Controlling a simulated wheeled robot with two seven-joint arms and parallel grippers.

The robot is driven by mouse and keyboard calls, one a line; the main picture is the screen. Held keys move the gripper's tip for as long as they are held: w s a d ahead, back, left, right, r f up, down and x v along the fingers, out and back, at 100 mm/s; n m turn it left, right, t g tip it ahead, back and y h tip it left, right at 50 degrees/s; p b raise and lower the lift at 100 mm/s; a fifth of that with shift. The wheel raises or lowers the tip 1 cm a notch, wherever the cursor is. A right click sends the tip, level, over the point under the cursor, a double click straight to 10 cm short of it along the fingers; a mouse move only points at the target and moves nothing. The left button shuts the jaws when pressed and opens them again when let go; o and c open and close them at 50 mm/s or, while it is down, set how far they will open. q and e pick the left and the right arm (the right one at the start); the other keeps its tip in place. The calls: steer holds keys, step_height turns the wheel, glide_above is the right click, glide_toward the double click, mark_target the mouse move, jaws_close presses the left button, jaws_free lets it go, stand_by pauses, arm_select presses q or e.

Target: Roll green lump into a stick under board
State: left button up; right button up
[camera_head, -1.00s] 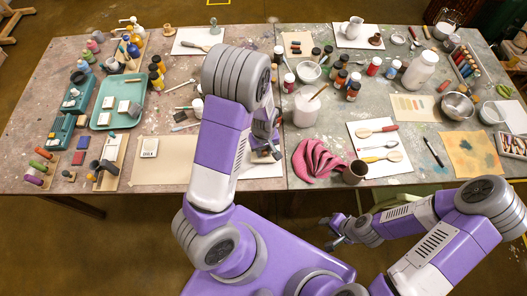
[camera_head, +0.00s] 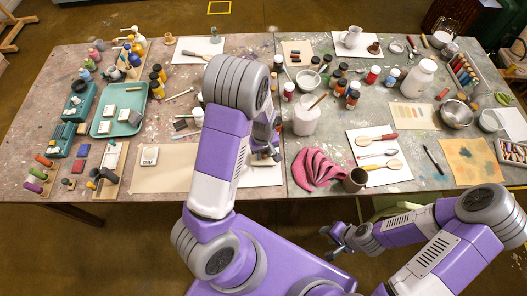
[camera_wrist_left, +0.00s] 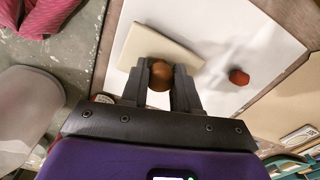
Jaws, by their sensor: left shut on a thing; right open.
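My left gripper (camera_wrist_left: 160,90) is shut on a round brown knob (camera_wrist_left: 160,73) on a flat cream board (camera_wrist_left: 143,46). The board is over a white sheet (camera_wrist_left: 228,28); whether it touches the sheet cannot be told. A small reddish-brown lump (camera_wrist_left: 239,77) lies on the sheet, apart from the board. I see no green lump; the space under the board is hidden. In the head view my left gripper (camera_head: 265,151) is over the sheet at the table's front middle, mostly covered by my arm. My right gripper (camera_head: 330,240) is open and empty, in front of the table edge.
A pink cloth (camera_head: 315,170) and a dark cup (camera_head: 355,180) stand right of the sheet. A white jar (camera_head: 305,116) is behind the cloth. A beige sheet (camera_head: 170,170) with a small labelled block (camera_head: 149,156) lies to the left. A teal tray (camera_head: 120,108) is further left.

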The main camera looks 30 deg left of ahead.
arm_select(q)
steer(key=shift+s+d, duration=0.2)
steer(key=shift+s, duration=0.25)
steer(key=shift+s, duration=0.1)
steer(key=shift+s+d+p, duration=0.2)
steer(key=shift+s+d, duration=0.15)
steer(key=shift+s, duration=0.2)
steer(key=shift+s+d+p, duration=0.2)
steer(key=shift+s+d, duration=0.15)
steer(key=shift+s, duration=0.2)
steer(key=shift+s, duration=0.15)
